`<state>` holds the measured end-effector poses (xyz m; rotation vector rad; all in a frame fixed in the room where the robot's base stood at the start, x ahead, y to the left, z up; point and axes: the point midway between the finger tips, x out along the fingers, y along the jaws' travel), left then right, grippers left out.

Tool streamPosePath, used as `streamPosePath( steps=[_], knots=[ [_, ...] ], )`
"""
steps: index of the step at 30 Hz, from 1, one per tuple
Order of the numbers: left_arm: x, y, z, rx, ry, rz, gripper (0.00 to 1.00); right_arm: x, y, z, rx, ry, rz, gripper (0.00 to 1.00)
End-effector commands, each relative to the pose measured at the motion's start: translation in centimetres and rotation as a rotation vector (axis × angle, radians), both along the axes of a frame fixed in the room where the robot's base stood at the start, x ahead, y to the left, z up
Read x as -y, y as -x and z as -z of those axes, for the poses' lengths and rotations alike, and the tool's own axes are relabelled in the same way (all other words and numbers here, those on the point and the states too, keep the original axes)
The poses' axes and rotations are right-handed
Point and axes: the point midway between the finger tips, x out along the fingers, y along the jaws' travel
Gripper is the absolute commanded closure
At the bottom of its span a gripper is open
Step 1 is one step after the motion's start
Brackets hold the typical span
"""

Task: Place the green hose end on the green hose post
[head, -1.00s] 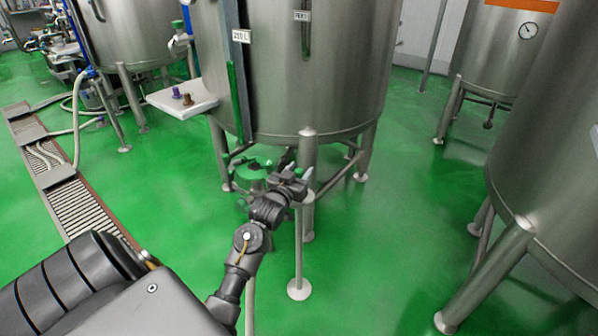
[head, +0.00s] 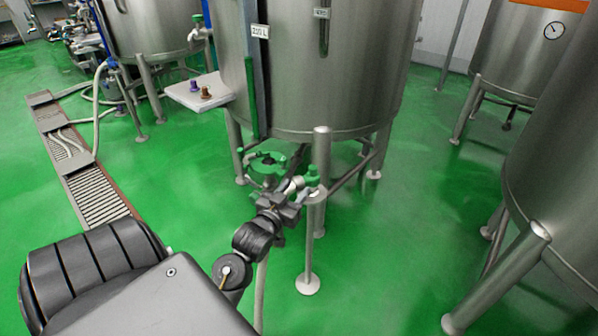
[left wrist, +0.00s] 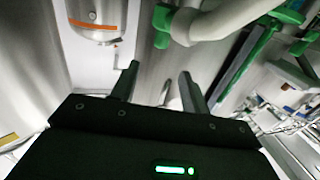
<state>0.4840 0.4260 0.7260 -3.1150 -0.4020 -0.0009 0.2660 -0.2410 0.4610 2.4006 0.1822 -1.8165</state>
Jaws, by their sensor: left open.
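My left gripper (head: 298,202) is open, just below and left of the hose end. In the left wrist view its fingers (left wrist: 158,88) are apart with nothing between them. A green collar (left wrist: 182,24) and pale bent hose (left wrist: 235,18) lie beyond the fingertips. My right gripper is out of view.
A large steel tank (head: 330,75) stands behind the post, with a green-handled valve (head: 266,164) below it and legs close by. Another tank (head: 560,160) stands at the right. A drain channel (head: 95,190) runs along the left. Green floor is open between.

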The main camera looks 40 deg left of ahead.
Motion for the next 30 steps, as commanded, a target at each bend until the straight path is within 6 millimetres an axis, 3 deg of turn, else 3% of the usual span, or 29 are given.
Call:
streamPosePath(
  steps=[5, 8, 9, 11, 15, 18, 21, 24, 30],
  knots=[
    [0.6, 0.3, 1.1, -0.041, 0.006, 0.008, 0.54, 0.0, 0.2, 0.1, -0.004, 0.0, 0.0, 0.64],
    [2.8, 1.1, 5.3, -0.199, 0.022, 0.043, 0.54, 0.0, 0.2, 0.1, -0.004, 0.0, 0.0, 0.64],
    [4.2, 1.8, 7.7, -0.295, 0.031, 0.065, 0.54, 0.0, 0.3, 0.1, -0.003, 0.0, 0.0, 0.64],
    [6.7, 3.7, 11.8, -0.461, 0.04, 0.104, 0.54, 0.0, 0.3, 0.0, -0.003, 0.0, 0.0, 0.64],
    [12.3, 10.4, 20.0, -0.841, 0.049, 0.204, 0.54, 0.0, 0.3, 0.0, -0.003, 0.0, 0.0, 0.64],
    [15.3, 15.5, 23.6, -1.061, 0.044, 0.269, 0.54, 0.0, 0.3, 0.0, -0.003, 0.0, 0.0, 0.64],
    [17.2, 19.5, 25.5, -1.21, 0.037, 0.317, 0.54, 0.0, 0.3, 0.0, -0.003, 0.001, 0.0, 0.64],
    [18.2, 21.6, 26.3, -1.29, 0.032, 0.343, 0.54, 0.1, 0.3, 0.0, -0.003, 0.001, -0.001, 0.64],
    [18.4, 22.3, 26.6, -1.314, 0.03, 0.35, 0.54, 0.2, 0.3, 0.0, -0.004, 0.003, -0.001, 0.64]
  ],
)
